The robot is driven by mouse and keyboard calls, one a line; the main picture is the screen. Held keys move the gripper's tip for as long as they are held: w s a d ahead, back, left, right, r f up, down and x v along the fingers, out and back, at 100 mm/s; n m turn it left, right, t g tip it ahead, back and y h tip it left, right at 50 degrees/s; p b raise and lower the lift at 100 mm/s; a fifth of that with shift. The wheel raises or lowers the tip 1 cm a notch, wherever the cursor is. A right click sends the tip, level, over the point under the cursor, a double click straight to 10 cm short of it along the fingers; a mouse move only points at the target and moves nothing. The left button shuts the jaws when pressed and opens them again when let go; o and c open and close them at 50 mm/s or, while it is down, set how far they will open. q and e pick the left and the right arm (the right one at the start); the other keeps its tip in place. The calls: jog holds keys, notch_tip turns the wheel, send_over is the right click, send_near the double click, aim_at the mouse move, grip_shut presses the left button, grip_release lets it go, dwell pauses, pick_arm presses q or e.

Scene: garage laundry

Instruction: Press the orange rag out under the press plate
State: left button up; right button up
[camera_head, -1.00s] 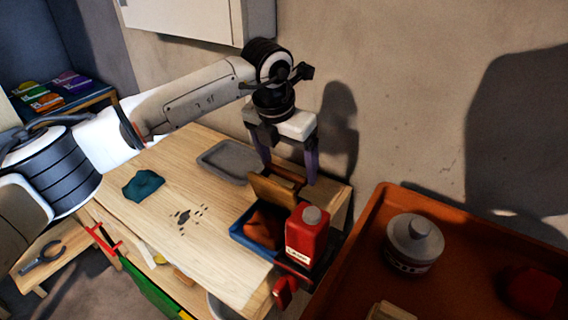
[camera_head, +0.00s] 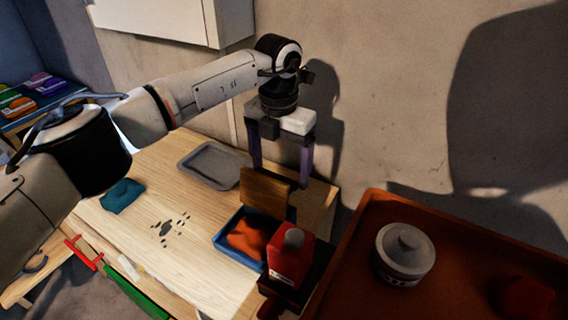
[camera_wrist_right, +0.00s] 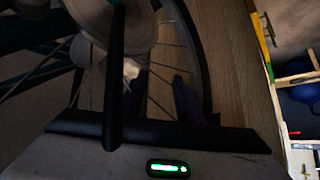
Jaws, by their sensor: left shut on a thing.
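The orange rag (camera_head: 250,237) lies crumpled in a blue tray (camera_head: 221,245) near the right end of the wooden bench. The wooden press plate (camera_head: 262,194) stands steeply tilted at the tray's far side, clear of the rag. My left gripper (camera_head: 281,172) reaches down from above, its purple fingers on either side of the plate's upper part, shut on it. The exact contact is partly hidden. My right gripper (camera_wrist_right: 162,98) shows in the dark right wrist view with its two purple fingers apart and nothing clear between them.
A red bottle (camera_head: 289,258) stands close against the tray's near right side. A grey tray (camera_head: 213,165), a teal rag (camera_head: 122,196) and dark spots lie on the bench. A lidded pot (camera_head: 404,254) stands on the orange-brown surface at right. A spoked wheel (camera_wrist_right: 165,35) is close to my right gripper.

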pick_arm(q)
jog(key=shift+w, duration=0.15)
jog(key=o, duration=1.5)
jog(key=shift+w+f, duration=0.1)
jog(key=shift+f, duration=0.05)
notch_tip(320, 180, up, 10)
jog(key=shift+r+b, duration=0.2)
jog(key=shift+b, duration=0.15)
